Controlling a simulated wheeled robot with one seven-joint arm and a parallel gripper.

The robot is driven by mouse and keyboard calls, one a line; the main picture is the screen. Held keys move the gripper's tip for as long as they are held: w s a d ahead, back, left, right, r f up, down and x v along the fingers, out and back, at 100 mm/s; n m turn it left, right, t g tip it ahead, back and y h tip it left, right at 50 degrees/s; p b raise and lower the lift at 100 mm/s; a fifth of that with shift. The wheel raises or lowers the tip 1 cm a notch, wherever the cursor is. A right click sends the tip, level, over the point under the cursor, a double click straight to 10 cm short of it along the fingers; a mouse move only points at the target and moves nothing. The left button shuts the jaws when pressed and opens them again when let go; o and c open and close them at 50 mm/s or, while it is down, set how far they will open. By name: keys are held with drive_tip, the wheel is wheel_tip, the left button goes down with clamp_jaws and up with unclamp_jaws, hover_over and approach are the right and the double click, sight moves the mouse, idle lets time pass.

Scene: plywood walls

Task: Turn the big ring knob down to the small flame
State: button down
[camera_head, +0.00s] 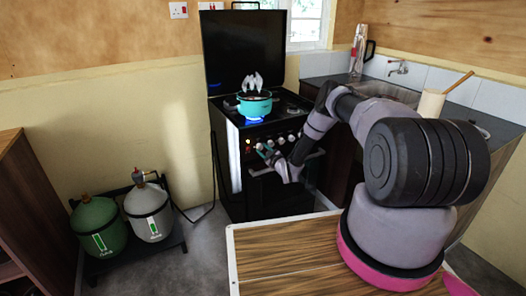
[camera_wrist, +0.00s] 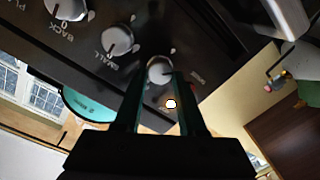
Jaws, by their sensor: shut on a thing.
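The cooker's front panel carries a row of silver knobs. My gripper (camera_head: 268,153) is at the left end of this row. In the wrist view my gripper (camera_wrist: 159,76) has its two fingers around one silver knob (camera_wrist: 159,69), shut on its sides. This knob's own label is not readable. The neighbouring knob (camera_wrist: 118,40) is marked SMALL, and the one beyond it (camera_wrist: 68,8) BACK. A blue flame (camera_head: 255,120) burns under a teal pot (camera_head: 254,106) on the front left of the hob.
A small lamp (camera_wrist: 171,103) glows on the panel beside the held knob. The oven door handle (camera_head: 308,158) is just below the knobs. A wooden table (camera_head: 270,255) is in front.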

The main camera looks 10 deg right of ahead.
drive_tip(key=n, duration=0.4)
drive_tip(key=shift+a, duration=0.1)
drive_tip(key=n, duration=0.4)
drive_tip(key=shift+h, duration=0.3)
drive_tip(key=shift+n, duration=0.4)
drive_tip(key=shift+s, duration=0.1)
drive_tip(key=shift+c, duration=2.4)
unclamp_jaws()
drive_tip(key=v, duration=1)
drive_tip(key=shift+s, duration=0.35)
